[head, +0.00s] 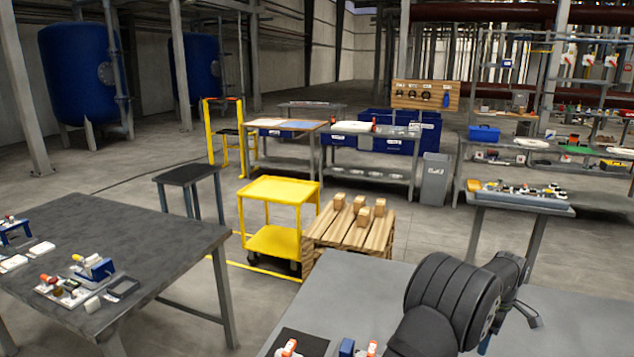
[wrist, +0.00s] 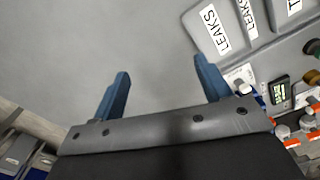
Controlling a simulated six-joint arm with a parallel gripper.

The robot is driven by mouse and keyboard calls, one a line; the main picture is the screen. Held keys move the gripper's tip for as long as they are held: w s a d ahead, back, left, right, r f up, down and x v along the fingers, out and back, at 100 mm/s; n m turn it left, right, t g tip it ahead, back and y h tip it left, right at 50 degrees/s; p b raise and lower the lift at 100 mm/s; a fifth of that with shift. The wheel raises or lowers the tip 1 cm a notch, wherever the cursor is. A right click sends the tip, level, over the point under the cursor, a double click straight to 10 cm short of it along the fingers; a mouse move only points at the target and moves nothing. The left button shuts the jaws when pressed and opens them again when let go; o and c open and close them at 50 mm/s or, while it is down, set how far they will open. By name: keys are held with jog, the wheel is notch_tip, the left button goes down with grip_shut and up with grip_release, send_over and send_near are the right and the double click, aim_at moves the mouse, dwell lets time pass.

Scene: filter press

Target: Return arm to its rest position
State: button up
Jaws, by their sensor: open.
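My gripper (wrist: 160,92) shows in the wrist view with its two blue fingers wide apart and nothing between them. It points at a plain grey surface (wrist: 150,35); I cannot tell the distance to it. In the head view my dark arm stands at the lower right, over a grey table (head: 345,300). The fingers cannot be made out clearly in the head view.
In the wrist view, labels reading LEAKS (wrist: 215,30) and a panel with a small display (wrist: 279,91) are at the right. In the head view, a dark table (head: 150,240) with small devices is at the left, and a yellow cart (head: 278,190) and a pallet (head: 350,228) stand behind.

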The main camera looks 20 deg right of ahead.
jog(key=w+f, duration=0.1)
jog(key=w, duration=0.1)
jog(key=w+f, duration=0.2)
jog(key=w, duration=0.1)
jog(key=shift+w+d+f, duration=0.3)
jog(key=shift+s+f, duration=0.1)
jog(key=shift+f, duration=1.25)
